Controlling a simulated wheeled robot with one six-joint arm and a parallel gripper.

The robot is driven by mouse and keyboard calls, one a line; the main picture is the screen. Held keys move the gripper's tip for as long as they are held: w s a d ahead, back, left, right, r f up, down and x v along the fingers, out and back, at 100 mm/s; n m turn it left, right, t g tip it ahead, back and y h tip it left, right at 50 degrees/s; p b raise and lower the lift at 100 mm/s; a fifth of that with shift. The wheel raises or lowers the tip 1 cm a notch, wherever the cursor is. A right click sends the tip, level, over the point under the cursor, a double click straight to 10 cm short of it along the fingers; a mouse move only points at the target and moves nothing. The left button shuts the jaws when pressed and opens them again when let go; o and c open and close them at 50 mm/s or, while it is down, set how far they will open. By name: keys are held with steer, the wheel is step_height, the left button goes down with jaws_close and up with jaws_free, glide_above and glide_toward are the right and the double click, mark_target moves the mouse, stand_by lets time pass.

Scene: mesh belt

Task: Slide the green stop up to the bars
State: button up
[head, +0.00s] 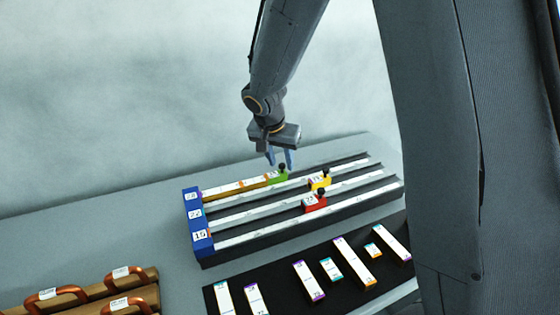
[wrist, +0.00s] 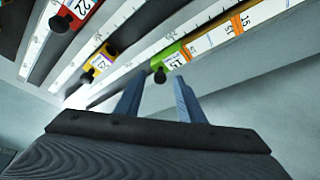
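The green stop (head: 278,177) with a black knob sits in the far channel of the three-channel rack (head: 222,248). Bars (head: 235,186) with orange marks lie in that channel to its left, reaching toward the blue end block (head: 197,222). In the wrist view the green stop (wrist: 168,62) is right beside the nearest bar (wrist: 215,38); I cannot tell whether they touch. My gripper (head: 280,160) is open and empty, close to the stop. In the wrist view its fingertips (wrist: 158,80) appear on either side of the knob.
A yellow stop (head: 319,182) is in the middle channel and a red stop (head: 314,203) in the near channel. A black mat (head: 330,303) with several loose bars lies in front. Brown blocks with orange handles (head: 55,294) stand at lower left.

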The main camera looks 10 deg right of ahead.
steer(key=b+v, duration=0.1)
steer(key=v, duration=0.6)
steer(key=shift+s+r, duration=0.2)
steer(key=shift+r, duration=0.1)
steer(key=shift+s, duration=0.1)
steer(key=s+d+f+n+g, duration=0.1)
steer(key=s+d+f+n, duration=0.1)
steer(key=s, duration=0.5)
steer(key=s+d+f+n+g+y, duration=0.1)
steer(key=s+d+f+n, duration=0.1)
steer(key=s, duration=0.5)
steer(key=s+d+f+n+g+y, duration=0.1)
steer(key=s+f, duration=0.3)
steer(key=s, duration=0.4)
steer(key=shift+d+n, duration=0.45)
steer(key=shift+n, duration=0.45)
